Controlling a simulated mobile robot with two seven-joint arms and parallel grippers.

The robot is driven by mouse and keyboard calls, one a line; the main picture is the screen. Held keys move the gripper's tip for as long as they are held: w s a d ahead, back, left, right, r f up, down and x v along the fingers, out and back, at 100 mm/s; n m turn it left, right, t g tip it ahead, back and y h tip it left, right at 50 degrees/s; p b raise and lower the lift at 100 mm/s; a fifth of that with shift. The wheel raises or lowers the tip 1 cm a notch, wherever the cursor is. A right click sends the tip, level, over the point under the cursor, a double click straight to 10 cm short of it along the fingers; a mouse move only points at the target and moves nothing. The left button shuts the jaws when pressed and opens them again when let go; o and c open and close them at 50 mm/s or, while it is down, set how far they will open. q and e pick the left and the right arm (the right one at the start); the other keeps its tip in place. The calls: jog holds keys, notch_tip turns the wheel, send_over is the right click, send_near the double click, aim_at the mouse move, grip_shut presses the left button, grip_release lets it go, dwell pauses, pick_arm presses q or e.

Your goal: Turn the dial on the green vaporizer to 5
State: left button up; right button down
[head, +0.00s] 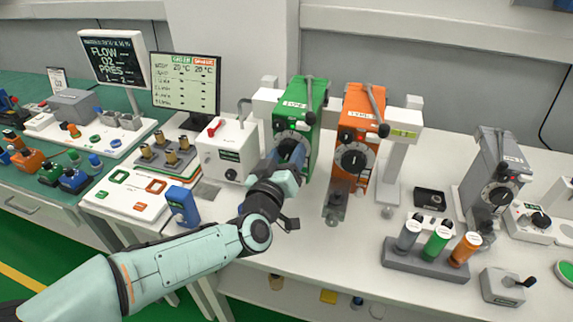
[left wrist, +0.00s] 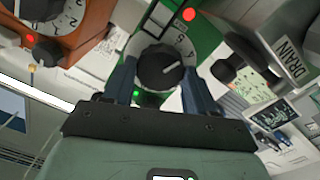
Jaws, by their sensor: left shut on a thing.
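The green vaporizer (head: 305,118) stands upright on its mount on the white bench, left of the orange one. Its round black dial (left wrist: 160,68) sits in a white numbered ring in the left wrist view. My left gripper (head: 291,152) is at the front of the green vaporizer and covers much of the dial in the head view. In the left wrist view its two dark fingers (left wrist: 160,84) are on either side of the dial, shut on it. A white mark shows on the knob, but I cannot tell which number it is set to. My right gripper is not in view.
The orange vaporizer (head: 357,140) stands close to the right of the green one. A white box with a red switch (head: 226,150) is close on the left. A grey vaporizer (head: 492,180) and a rack of coloured bottles (head: 430,262) are farther right.

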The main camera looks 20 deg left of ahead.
pick_arm(q)
jog(key=shift+f+n+b, duration=0.1)
jog(key=shift+n+b, duration=1.3)
jog(key=shift+n, duration=0.4)
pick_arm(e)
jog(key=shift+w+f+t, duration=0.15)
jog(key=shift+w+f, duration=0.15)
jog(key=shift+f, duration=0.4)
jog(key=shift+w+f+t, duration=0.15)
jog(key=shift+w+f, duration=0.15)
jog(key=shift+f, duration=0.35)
pick_arm(q)
jog(key=o, duration=1.1)
jog(key=shift+c, duration=0.2)
jog(key=shift+f, duration=0.1)
